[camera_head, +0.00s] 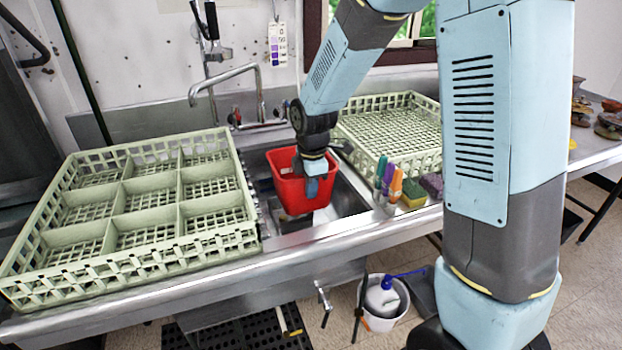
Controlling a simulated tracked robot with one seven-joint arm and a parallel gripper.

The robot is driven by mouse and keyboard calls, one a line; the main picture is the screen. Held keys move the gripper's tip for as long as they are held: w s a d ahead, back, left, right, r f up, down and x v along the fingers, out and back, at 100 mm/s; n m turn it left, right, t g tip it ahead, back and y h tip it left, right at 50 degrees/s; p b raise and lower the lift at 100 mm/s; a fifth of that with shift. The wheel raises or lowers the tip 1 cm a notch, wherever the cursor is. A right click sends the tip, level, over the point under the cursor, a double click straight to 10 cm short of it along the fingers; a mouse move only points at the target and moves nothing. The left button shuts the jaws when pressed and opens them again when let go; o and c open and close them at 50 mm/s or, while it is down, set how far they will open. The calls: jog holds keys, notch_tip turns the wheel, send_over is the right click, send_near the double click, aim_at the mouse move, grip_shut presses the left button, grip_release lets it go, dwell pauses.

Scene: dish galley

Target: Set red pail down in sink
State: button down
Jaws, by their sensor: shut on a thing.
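The red pail (288,187) is in the sink opening in the middle of the view, upright or nearly so. The sink (347,200) is a steel basin set in the counter, and part of its inside shows to the right of and below the pail. My gripper (312,188) points down and is shut on the pail at its near right side. The fingertips are partly hidden against the pail. I cannot tell whether the pail's bottom touches the sink floor.
A divided green rack (150,195) stands left of the sink, and a second green rack (390,128) stands right. Several markers (388,180) and sponges (413,193) sit on the right rim. The faucet (258,95) rises behind. A white bucket (381,312) stands on the floor.

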jog(key=shift+f, duration=12.5)
jog(key=c, duration=1.2)
grip_release()
